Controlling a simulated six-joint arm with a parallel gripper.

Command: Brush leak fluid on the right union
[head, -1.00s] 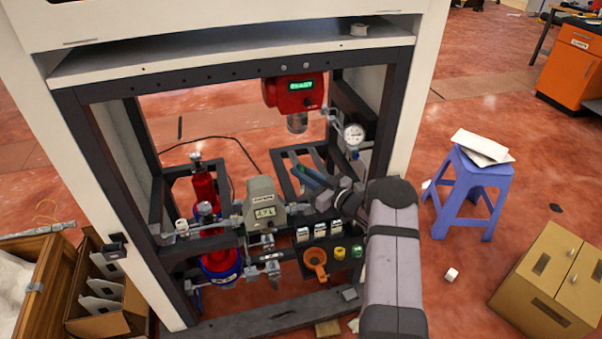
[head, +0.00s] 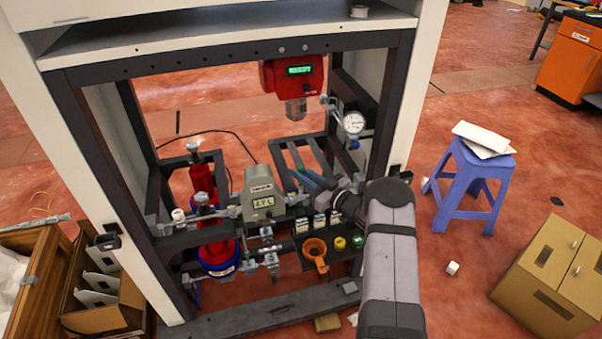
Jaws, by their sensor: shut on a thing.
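A grey meter (head: 262,196) with a small display sits in a pipe run inside the frame. The right union (head: 299,197) is the metal fitting on the meter's right side, partly crowded by other parts. My gripper (head: 327,192) is just right of and behind that fitting, at the end of my grey arm. It is shut on a slim teal thing (head: 306,180), which appears to be the brush. The brush tip is too small to make out, and I cannot tell whether it touches the union.
A small tray (head: 309,266) below holds an orange funnel (head: 315,252), small bottles and coloured caps. A red transmitter (head: 293,75) and a pressure gauge (head: 353,123) hang above. The dark frame and white posts enclose the work area. A purple stool (head: 472,190) stands outside, right.

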